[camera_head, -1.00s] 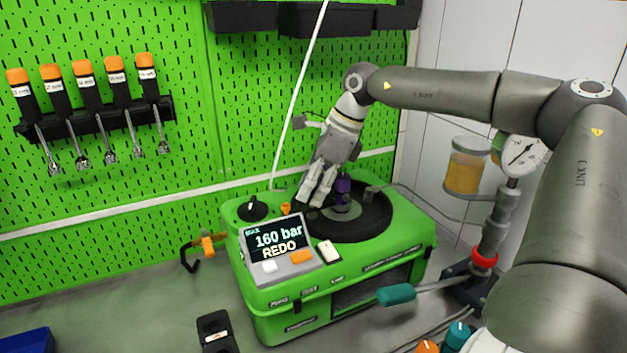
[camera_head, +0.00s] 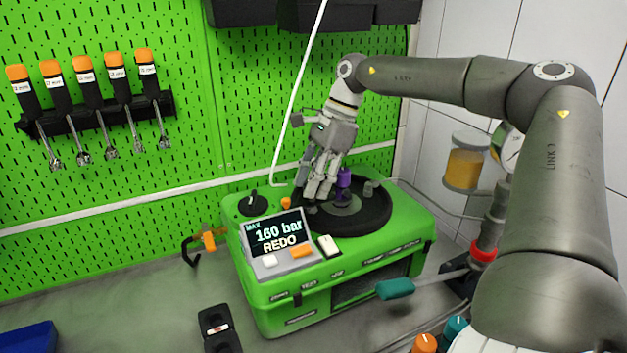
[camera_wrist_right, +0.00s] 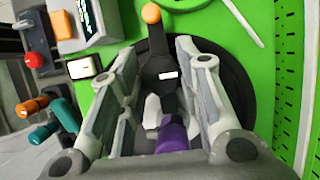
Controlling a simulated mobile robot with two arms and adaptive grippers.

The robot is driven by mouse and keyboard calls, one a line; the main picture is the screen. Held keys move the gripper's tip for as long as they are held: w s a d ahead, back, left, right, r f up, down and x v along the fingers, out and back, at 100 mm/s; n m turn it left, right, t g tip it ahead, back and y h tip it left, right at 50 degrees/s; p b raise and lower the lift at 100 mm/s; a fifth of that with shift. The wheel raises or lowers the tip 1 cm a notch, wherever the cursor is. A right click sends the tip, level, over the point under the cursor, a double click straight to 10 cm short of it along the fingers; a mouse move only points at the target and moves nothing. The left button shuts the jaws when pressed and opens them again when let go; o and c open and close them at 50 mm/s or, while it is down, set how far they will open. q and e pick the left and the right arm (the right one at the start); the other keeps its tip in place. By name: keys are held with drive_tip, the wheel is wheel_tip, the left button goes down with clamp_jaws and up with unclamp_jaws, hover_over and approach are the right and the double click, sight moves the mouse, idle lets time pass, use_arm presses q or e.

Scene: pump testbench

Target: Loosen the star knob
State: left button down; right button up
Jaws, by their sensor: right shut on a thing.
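My right gripper (camera_head: 318,190) points down over the round black disc (camera_head: 375,213) on top of the green pump unit (camera_head: 290,318). In the right wrist view, its fingers (camera_wrist_right: 160,85) stand on either side of a black handle (camera_wrist_right: 165,55) with a white label and an orange end (camera_wrist_right: 151,13); the gripper is shut on this handle. The orange end (camera_head: 286,203) also shows in the head view. A purple upright piece (camera_head: 344,178) stands close beside the fingers and shows low between them in the wrist view (camera_wrist_right: 172,135). I cannot make out a star shape. My left gripper is not in view.
Several orange-capped wrenches (camera_head: 88,75) hang on the green pegboard. A teal-handled lever (camera_head: 395,289) and an oil jar (camera_head: 465,162) are to the right.

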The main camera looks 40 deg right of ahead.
drive_tip(key=shift+r, duration=0.1)
drive_tip(key=o, duration=1)
drive_tip(key=v, duration=1.2)
drive_tip(key=shift+w, duration=0.1)
drive_tip(key=shift+a, duration=0.1)
